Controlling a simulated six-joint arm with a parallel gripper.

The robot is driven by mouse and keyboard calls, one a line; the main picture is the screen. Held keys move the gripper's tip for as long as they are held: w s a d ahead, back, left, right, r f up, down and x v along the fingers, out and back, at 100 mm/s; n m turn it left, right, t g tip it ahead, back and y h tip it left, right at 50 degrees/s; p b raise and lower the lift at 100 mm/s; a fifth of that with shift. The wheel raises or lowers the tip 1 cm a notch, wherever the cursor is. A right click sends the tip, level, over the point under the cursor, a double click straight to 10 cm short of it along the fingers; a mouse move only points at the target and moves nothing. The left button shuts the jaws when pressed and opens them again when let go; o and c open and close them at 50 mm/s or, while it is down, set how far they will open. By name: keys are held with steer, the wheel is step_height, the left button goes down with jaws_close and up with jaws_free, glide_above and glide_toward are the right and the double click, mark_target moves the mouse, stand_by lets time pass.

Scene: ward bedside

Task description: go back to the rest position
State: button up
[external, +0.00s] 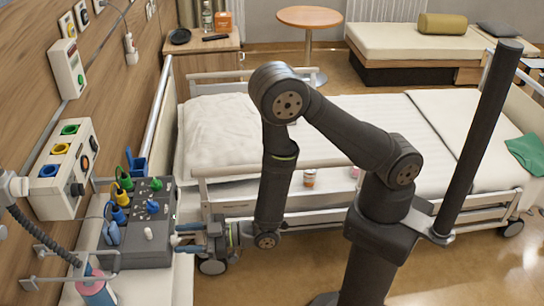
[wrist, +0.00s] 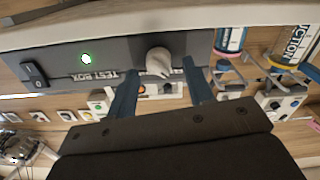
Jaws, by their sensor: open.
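My gripper (external: 179,240) is open, low at the right side of the dark grey test box (external: 135,256) on the bedside shelf. In the wrist view my two fingers (wrist: 161,70) point at the box's front panel, labelled TEST BOX (wrist: 60,62). A light grey knob (wrist: 158,60) shows between the fingertips; I cannot tell whether they touch it.
The wall with outlet panels (external: 65,165) is close on the left. The bed (external: 335,135) with side rails lies behind my arm. A suction canister (external: 95,288) stands at front left. A dark upright pole (external: 482,140) is at right. Open floor (external: 450,275) lies at front right.

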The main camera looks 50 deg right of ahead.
steer(key=s+d+m, duration=0.2)
steer(key=s+d, duration=0.4)
stand_by(0.3)
